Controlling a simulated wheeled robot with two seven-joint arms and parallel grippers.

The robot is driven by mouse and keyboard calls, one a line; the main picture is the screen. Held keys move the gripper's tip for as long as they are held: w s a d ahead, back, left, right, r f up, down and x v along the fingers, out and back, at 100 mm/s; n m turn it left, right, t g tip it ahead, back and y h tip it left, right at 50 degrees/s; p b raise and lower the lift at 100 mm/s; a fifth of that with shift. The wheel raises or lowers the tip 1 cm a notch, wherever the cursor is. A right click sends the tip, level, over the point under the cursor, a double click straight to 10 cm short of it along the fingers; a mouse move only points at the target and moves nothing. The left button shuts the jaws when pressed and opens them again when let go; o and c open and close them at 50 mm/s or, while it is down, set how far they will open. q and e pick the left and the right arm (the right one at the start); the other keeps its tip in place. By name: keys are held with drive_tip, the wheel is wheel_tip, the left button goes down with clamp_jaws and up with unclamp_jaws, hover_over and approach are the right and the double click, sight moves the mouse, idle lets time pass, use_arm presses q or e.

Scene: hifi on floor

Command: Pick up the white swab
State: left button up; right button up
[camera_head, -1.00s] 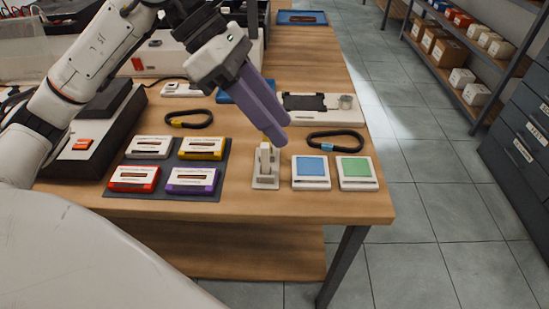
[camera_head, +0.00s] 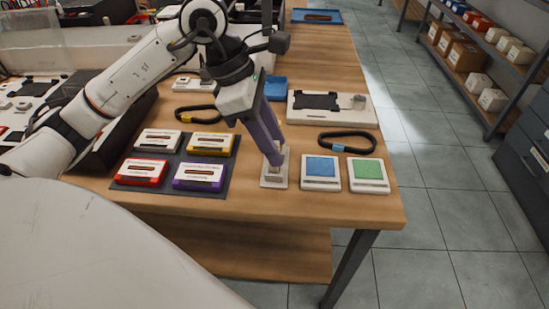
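The white swab stands upright in a small pale stand (camera_head: 273,182) near the front edge of the wooden table. Only a little of the swab shows, because my gripper's purple fingers cover most of it. My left gripper (camera_head: 277,152) reaches down from above, with its fingertips around the swab's upper part just over the stand. The fingers look apart, one nearer and one farther from the camera. Whether they touch the swab is hidden. My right gripper is out of view.
Right of the stand lie a blue-topped pad (camera_head: 321,171) and a green-topped pad (camera_head: 368,174). Left is a dark mat (camera_head: 221,181) with several coloured cassettes. Behind are a black loop (camera_head: 347,143), a yellow-clasped loop (camera_head: 196,113) and a white device (camera_head: 331,107).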

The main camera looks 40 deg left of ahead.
use_arm(q)
drive_tip(key=shift+d+f, duration=0.15)
drive_tip(key=shift+f, duration=0.15)
clamp_jaws()
drive_tip(key=shift+r, duration=0.1)
